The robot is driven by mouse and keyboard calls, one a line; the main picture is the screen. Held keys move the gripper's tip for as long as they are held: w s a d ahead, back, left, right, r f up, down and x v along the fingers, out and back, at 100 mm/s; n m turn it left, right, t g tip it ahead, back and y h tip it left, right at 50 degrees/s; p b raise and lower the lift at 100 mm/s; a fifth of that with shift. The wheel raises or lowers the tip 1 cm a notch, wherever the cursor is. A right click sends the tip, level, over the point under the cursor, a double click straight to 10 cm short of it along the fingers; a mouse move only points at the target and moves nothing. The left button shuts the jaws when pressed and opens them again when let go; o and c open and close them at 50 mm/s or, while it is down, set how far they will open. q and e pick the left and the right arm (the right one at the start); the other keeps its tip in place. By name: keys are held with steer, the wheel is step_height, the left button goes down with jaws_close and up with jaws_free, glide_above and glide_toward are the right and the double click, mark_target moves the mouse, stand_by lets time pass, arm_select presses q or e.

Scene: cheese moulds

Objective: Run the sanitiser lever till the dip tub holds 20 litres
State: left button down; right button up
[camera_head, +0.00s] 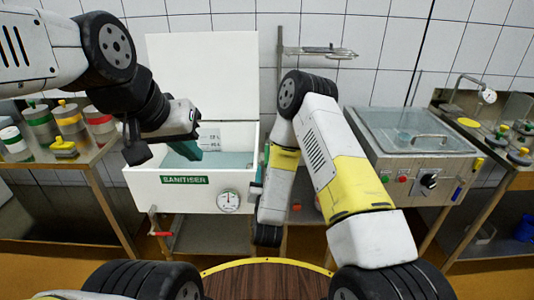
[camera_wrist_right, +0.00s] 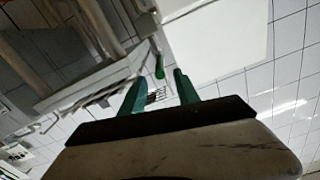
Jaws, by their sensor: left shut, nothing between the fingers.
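The white tub (camera_head: 140,187) has a green SANITISER label (camera_head: 184,180) and holds teal liquid (camera_head: 230,160). A round dial (camera_head: 229,201) is on its front; its reading is too small to tell. A small marked plate (camera_head: 209,139) shows at the inner back wall, its figures unclear. A red-handled lever (camera_head: 160,233) sits below the tub's front left. My left gripper (camera_head: 188,150) is shut and empty, with green fingers over the tub.
A steel basin with a clear lid (camera_head: 415,125) and control knobs stands at right. Left and right tables carry coloured pots (camera_head: 70,122) and a gauge (camera_head: 488,96). A wall shelf (camera_head: 320,52) hangs behind. A small green thing (camera_wrist_right: 159,68) shows beyond the right fingers.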

steer(key=w, duration=0.7)
steer(key=shift+w, duration=0.3)
jaws_close()
stand_by(1.1)
